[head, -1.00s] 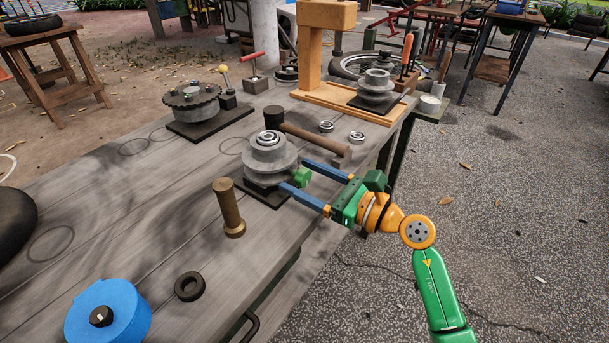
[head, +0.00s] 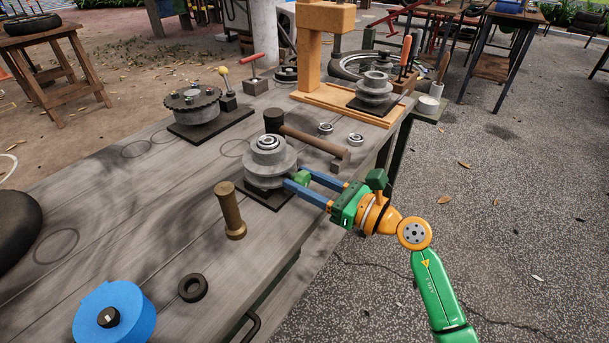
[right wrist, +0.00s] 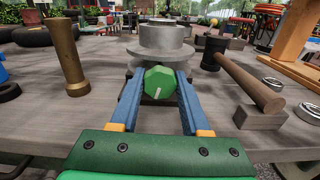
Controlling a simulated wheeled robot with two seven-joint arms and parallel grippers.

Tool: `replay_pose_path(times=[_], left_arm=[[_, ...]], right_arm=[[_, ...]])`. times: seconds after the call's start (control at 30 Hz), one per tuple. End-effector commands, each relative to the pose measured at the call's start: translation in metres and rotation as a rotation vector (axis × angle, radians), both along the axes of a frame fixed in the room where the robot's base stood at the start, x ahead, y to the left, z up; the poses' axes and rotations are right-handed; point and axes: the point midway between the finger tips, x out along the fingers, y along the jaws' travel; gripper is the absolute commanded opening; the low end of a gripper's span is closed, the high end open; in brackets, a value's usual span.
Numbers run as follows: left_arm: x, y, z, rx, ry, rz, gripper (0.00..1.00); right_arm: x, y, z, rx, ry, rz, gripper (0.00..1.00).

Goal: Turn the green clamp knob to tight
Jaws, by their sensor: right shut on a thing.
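The green clamp knob (head: 301,179) is on the front right side of a grey stepped metal housing (head: 268,160), which stands on a dark base plate on the bench. In the right wrist view the knob (right wrist: 159,83) is faceted, with a white line on its face pointing down and slightly left. My right gripper (head: 303,178) is shut on the knob, with one blue finger on either side; it also shows in the right wrist view (right wrist: 159,90). My left gripper is not in view.
A brass-coloured cylinder (head: 230,210) stands left of the housing. A hammer (head: 310,140) lies behind it, near two bearings. A black ring (head: 193,287) and a blue tape roll (head: 114,315) lie nearer. The wooden press (head: 309,60) is farther back.

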Motion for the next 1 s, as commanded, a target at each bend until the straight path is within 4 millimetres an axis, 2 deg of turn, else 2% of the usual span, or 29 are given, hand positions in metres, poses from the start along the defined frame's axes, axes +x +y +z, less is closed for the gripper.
replay_pose_path(times=[0.03, 0.3, 1.0], left_arm=[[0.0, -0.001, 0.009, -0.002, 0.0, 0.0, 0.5], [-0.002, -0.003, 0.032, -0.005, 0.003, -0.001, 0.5], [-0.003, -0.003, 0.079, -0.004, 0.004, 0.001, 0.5]], right_arm=[[0.0, 0.0, 0.004, 0.019, 0.033, 0.001, 0.0], [-0.001, 0.0, 0.004, 0.168, 0.24, 0.0, 0.0], [0.0, 0.0, 0.003, 0.557, 0.771, 0.0, 0.0]])
